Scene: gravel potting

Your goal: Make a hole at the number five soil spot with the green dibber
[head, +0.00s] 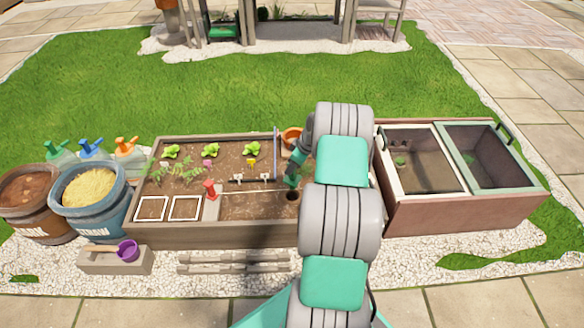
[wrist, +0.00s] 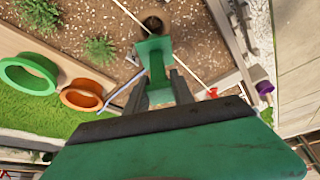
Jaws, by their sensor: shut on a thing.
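My gripper (wrist: 160,88) is shut on the green dibber (wrist: 154,62), seen in the wrist view with its handle between the two fingers. In the head view the green dibber (head: 291,180) is held over the front right part of the planter bed (head: 180,238), partly hidden by my arm. A dark round hole (head: 292,196) is in the soil just below it; the hole (wrist: 153,22) also shows beyond the dibber in the wrist view. The dibber's tip cannot be made out. Small white markers (head: 238,178) stand in the soil, their numbers unreadable.
Seedlings (head: 171,151) grow in the left and back of the bed. A red-handled tool (head: 210,188) stands left of the hole. An orange pot (head: 292,135) is behind the bed's right part. A cold frame (head: 440,210) stands to the right, barrels (head: 90,215) to the left.

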